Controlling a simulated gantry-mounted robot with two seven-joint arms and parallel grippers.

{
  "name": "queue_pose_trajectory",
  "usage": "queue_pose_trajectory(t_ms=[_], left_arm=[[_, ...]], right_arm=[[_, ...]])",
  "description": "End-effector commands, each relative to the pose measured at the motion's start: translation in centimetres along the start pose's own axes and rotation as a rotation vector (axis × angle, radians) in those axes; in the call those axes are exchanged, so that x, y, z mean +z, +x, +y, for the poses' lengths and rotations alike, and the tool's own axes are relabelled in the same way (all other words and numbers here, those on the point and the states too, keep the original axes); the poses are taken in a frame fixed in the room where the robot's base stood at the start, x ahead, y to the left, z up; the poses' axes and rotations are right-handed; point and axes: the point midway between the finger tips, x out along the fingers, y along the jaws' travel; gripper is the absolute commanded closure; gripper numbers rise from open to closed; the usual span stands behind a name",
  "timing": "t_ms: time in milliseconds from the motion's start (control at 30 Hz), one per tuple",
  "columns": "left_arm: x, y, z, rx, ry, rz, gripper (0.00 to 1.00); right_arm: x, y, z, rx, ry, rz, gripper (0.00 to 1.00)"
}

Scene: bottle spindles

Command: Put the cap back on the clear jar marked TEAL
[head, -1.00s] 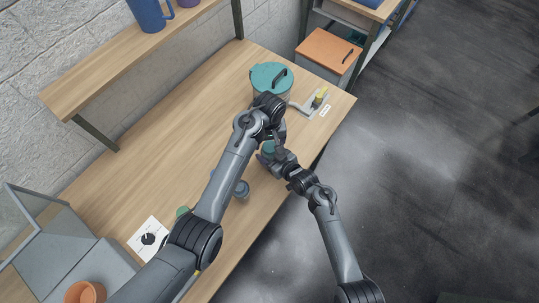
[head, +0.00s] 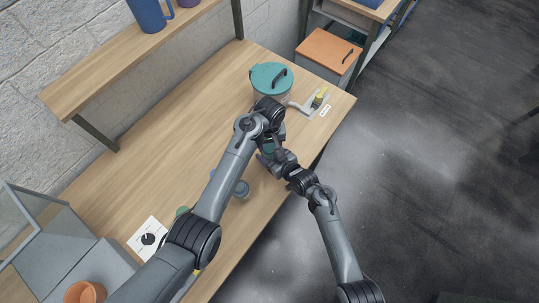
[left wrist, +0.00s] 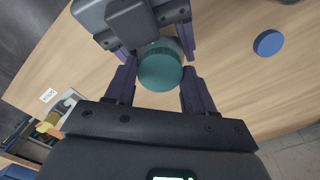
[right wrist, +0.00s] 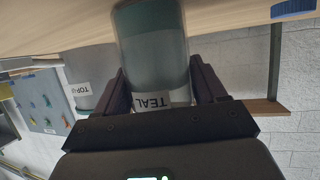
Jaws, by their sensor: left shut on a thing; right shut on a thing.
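The clear jar marked TEAL (right wrist: 152,60) is between the fingers of my right gripper (right wrist: 160,92), which is shut on it. Its label faces the right wrist camera, and its contents look teal-grey. The round teal cap (left wrist: 160,72) is between the fingers of my left gripper (left wrist: 160,88), which is shut on it. In the left wrist view the cap covers the jar's top, and my right gripper shows beyond it. I cannot tell whether the cap touches the rim. In the head view my arms largely hide jar and cap.
A blue cap (left wrist: 268,42) lies on the table. A large teal-lidded pot (head: 271,77) stands behind the grippers, beside a small bracket with a yellow piece (head: 319,99). The table's left middle (head: 150,165) is clear.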

Motion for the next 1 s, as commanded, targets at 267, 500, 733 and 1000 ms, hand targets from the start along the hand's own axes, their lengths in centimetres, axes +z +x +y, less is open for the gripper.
queue_pose_trajectory(t_ms=[267,500,733,1000], left_arm=[[0.00,0.03,0.00,0.000,0.259,0.000,0.83],[0.02,0.04,0.00,0.000,0.281,0.000,0.83],[0.02,0.04,0.01,0.000,0.280,0.000,0.21],[0.05,-0.16,0.14,0.001,0.281,0.000,0.21]], right_arm=[[0.12,-0.01,0.04,0.001,0.001,-0.002,1.00],[0.12,-0.02,0.04,0.001,0.001,-0.002,1.00],[0.13,-0.02,0.04,0.001,0.001,-0.002,1.00],[0.12,0.01,-0.02,0.000,0.001,-0.002,1.00]])
